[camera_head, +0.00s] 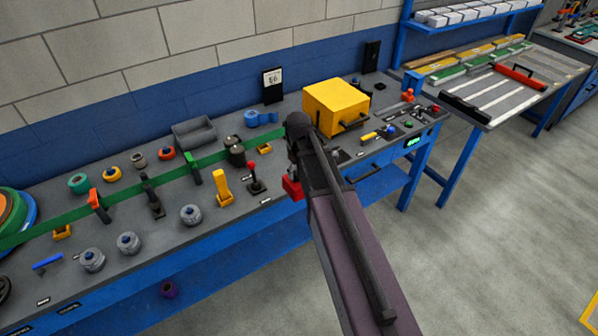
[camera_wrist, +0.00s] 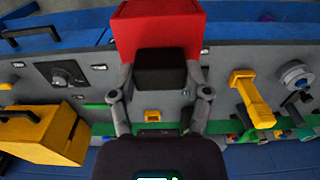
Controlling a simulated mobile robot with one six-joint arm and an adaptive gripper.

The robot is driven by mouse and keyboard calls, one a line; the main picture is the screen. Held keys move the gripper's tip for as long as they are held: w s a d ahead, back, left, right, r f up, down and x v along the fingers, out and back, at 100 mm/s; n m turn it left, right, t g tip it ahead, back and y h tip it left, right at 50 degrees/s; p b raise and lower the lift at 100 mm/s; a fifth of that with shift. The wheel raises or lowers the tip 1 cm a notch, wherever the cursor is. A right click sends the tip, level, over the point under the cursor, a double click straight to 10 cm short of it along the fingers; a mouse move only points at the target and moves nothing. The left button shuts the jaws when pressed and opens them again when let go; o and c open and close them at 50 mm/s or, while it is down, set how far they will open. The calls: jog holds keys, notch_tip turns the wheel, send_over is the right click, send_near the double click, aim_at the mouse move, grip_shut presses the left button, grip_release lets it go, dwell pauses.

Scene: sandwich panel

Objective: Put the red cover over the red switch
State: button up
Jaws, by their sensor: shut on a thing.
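The red cover (camera_wrist: 160,22), a red box with a black grip block (camera_wrist: 160,68), is at the top middle of the wrist view. My gripper (camera_wrist: 160,84) is shut on the black block, one finger on each side. In the head view my gripper (camera_head: 295,165) is over the front edge of the bench, left of the yellow box, and part of the red cover (camera_head: 291,188) shows beneath it. The cover appears held above the bench. I cannot tell for certain which small red part is the red switch; my arm hides some of the bench.
A large yellow box (camera_head: 336,104) with a black handle stands right of my gripper. A lever with a red ball (camera_head: 254,172) and a yellow upright part (camera_head: 222,188) stand left. Small coloured controls (camera_head: 392,129) are at the bench's right end.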

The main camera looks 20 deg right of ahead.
jog(key=shift+r+p, duration=0.9)
jog(key=shift+r, duration=0.2)
jog(key=shift+f, duration=0.1)
dwell(0.7)
jog(key=shift+f+b, duration=0.85)
jog(key=shift+b, duration=0.05)
jog(key=shift+r, duration=0.1)
